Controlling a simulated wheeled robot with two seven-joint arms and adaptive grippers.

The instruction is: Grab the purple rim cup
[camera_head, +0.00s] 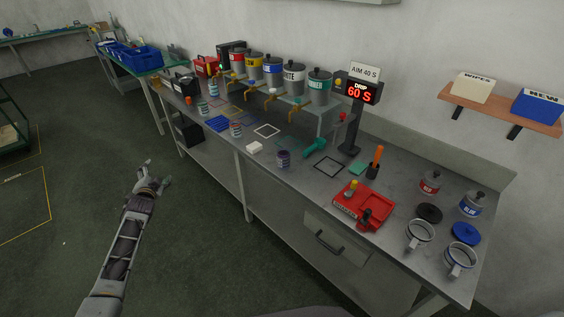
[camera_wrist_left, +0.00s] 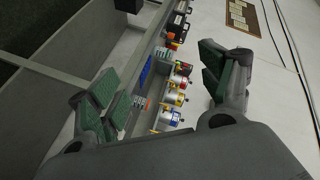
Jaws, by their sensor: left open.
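The cup with the purple rim (camera_head: 283,158) stands upright near the front edge of the grey workbench (camera_head: 262,180) in the head view. A small white block lies to its left. My left gripper (camera_head: 158,176) is open and empty. It hangs over the floor in front of the bench, well to the left of the purple rim cup and apart from it. In the left wrist view its spread green-padded fingers (camera_wrist_left: 165,85) frame the bench and dispensers with nothing between them. My right gripper is not in view.
Dispensers (camera_head: 273,70) with taps line the back. Other cups (camera_head: 236,129) stand left of the purple one. A black-framed square (camera_head: 330,166), a display stand (camera_head: 354,120) and a red fixture (camera_head: 362,206) are to the right. The floor before the bench is clear.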

